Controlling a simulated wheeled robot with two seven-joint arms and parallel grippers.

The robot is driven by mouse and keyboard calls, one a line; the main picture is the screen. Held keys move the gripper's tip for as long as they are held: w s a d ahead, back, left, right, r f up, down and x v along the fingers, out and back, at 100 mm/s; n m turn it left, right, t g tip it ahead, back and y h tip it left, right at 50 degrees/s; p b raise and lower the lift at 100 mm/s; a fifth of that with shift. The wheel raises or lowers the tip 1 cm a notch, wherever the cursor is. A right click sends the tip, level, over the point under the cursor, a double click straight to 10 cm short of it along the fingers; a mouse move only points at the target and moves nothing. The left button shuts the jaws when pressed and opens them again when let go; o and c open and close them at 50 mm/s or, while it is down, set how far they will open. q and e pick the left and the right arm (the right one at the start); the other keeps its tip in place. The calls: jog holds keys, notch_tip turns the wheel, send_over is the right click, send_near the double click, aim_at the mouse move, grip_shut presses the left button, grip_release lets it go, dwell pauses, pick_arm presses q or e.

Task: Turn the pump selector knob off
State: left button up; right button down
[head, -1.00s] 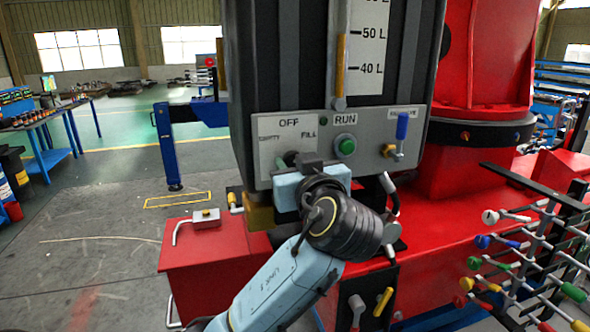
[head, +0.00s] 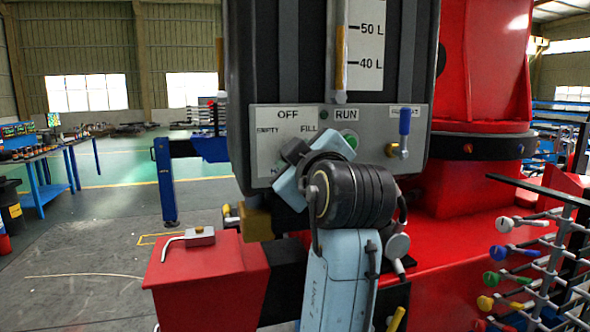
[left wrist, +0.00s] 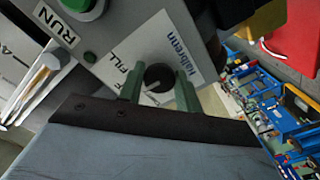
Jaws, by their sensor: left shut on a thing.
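The pump selector knob (left wrist: 159,76) is a round dark knob with a pale pointer mark on a white label plate (left wrist: 162,42). In the left wrist view it sits between the two green fingers of my left gripper (left wrist: 160,90), which is shut on it. In the head view the plate (head: 275,130) reads OFF at the top, EMPTY at left and FILL at right. There my left gripper (head: 293,152) is tilted against the panel and hides the knob. I cannot tell exactly which label the pointer faces. My right gripper is not in view.
A green RUN button (head: 350,140) and a blue-handled lever (head: 404,122) are on the same panel, right of the gripper. A level gauge (head: 367,45) is above. A rack of coloured levers (head: 530,260) stands at right. Red machine body (head: 195,280) lies below.

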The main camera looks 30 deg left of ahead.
pick_arm(q)
jog(key=shift+n, duration=0.3)
jog(key=o, duration=0.9)
jog(key=shift+o, duration=0.2)
jog(key=shift+r, duration=0.15)
notch_tip(320, 180, up, 10)
jog(key=shift+f, duration=0.15)
